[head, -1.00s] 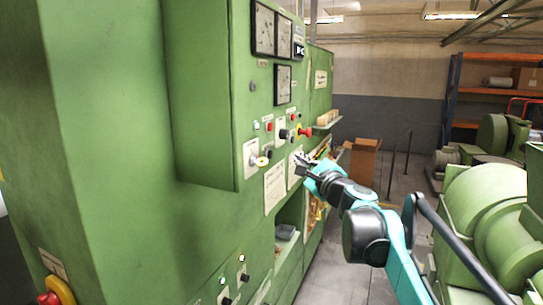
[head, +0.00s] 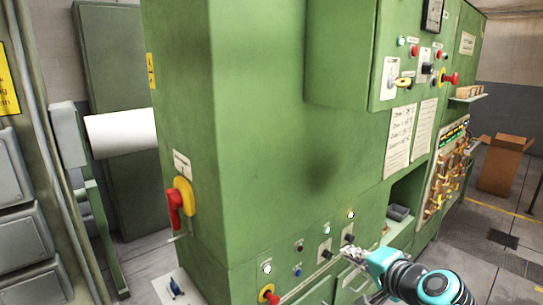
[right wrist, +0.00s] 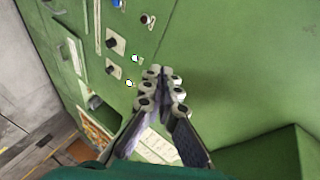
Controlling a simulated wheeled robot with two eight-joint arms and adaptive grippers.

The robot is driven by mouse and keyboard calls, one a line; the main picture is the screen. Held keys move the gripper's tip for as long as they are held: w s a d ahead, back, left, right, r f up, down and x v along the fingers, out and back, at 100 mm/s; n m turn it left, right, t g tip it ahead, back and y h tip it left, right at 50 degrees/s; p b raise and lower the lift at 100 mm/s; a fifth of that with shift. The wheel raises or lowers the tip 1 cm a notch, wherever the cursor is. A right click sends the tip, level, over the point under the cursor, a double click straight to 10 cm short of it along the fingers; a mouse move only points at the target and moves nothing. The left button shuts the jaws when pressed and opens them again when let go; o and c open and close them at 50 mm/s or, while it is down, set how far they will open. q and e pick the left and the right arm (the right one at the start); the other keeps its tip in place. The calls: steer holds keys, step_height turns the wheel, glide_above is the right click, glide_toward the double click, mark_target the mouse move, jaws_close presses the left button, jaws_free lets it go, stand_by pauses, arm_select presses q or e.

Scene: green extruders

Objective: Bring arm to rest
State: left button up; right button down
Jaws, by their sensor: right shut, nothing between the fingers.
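My right gripper (head: 350,256) is in the lower right of the head view, on a teal and black arm that comes in from the bottom right. It is in front of the lower panel of the green machine cabinet (head: 270,130), close to the black knobs. In the right wrist view the gripper's two fingers (right wrist: 162,78) meet at their tips with nothing between them. Whether it touches the panel cannot be told. My left gripper is not in view.
A red and yellow switch (head: 178,205) juts from the cabinet's left face. A yellow-handled knob (head: 402,82) and a red knob (head: 450,78) stick out of the upper panel. A cardboard box (head: 503,163) stands on the floor at the right, with open floor around it.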

steer(key=s+f+n+g+h+b, duration=0.1)
steer(key=s+f+n+g+b, duration=0.1)
steer(key=f, duration=1)
steer(key=s+f+n+g+h+b, duration=0.1)
steer(key=s+f+n+b, duration=0.4)
steer(key=f, duration=0.7)
steer(key=s+f+n+g+h+b, duration=0.2)
steer(key=s+f+n+b, duration=0.2)
steer(key=s+f, duration=0.5)
step_height(320, 180, down, 4)
steer(key=b, duration=0.2)
steer(key=shift+s+a+g+b, duration=0.25)
steer(key=shift+s+g+b, duration=0.05)
steer(key=shift+s+b, duration=0.1)
